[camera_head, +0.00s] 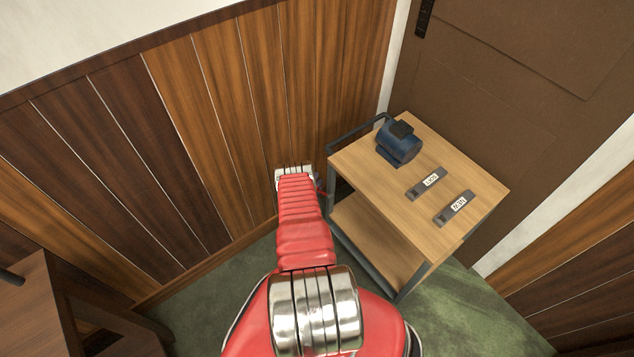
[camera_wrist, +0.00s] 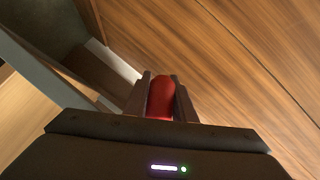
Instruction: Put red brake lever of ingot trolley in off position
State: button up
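The ingot trolley (camera_head: 345,158) has a wooden top and dark metal frame and stands right of centre in the head view. Its frame also shows at the left of the wrist view (camera_wrist: 38,75). A rounded red piece, which looks like the brake lever (camera_wrist: 162,92), stands between the two dark fingers of my gripper (camera_wrist: 162,98). The fingers lie close along both its sides; whether they press on it I cannot tell. In the head view my gripper is at the trolley's left end, mostly hidden by my arm, with a bit of red (camera_head: 321,190) beside it.
A blue motor-like unit (camera_head: 398,147) and two dark labelled bars (camera_head: 427,183) (camera_head: 455,208) lie on the trolley top. Wood-panelled wall (camera_head: 215,120) is close behind my arm. A brown door (camera_head: 500,110) is behind the trolley. Dark wooden furniture (camera_head: 60,310) stands lower left.

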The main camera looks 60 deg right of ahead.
jog(key=shift+f, duration=0.1)
grip_shut()
